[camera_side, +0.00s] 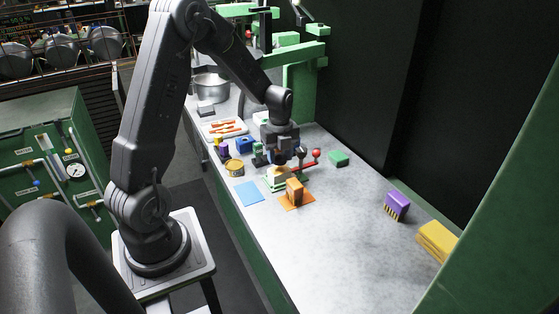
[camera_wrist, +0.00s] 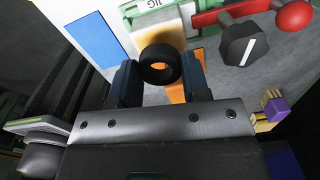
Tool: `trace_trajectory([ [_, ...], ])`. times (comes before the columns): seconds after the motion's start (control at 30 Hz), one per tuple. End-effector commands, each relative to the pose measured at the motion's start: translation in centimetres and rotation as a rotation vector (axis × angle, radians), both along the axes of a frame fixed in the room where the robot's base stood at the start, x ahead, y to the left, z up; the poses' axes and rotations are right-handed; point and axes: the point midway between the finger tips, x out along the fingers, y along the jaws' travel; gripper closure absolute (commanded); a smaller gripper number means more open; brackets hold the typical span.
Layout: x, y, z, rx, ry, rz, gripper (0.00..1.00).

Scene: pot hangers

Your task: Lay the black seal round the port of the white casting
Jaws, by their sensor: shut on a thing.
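The black seal (camera_wrist: 160,54) is a thick ring. In the wrist view it sits between the two fingers of my gripper (camera_wrist: 159,82), which is shut on it. In the side view my gripper (camera_side: 281,162) points down over the work area, and the seal is too small to make out there. A pale block (camera_side: 276,181), which looks like the white casting, stands just below my gripper. In the wrist view a pale cream face (camera_wrist: 170,38) shows behind the seal, beside a part marked JIG. The port is not visible; the seal and fingers cover part of that area.
A red lever with a red ball (camera_side: 316,153) and a black knob (camera_wrist: 240,44) stand close by. An orange block (camera_side: 294,189) on an orange mat and a blue sheet (camera_side: 249,192) lie in front. A yellow tin (camera_side: 235,167) stands left. The bench at right is mostly clear.

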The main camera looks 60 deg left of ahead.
Motion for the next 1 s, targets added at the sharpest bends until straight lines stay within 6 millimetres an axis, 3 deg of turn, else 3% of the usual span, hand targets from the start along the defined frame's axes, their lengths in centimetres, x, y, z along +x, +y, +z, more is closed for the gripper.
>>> trace_trajectory([
  [0.17, 0.0, 0.0, -2.0, -0.001, 0.001, 0.0, 0.79],
  [0.77, 0.0, 0.0, -3.0, 0.0, 0.001, 0.0, 0.79],
  [0.8, 0.0, 0.0, -3.0, 0.0, 0.0, 0.0, 0.56],
  [1.0, 0.0, 0.0, -3.0, 0.0, 0.0, 0.0, 0.37],
])
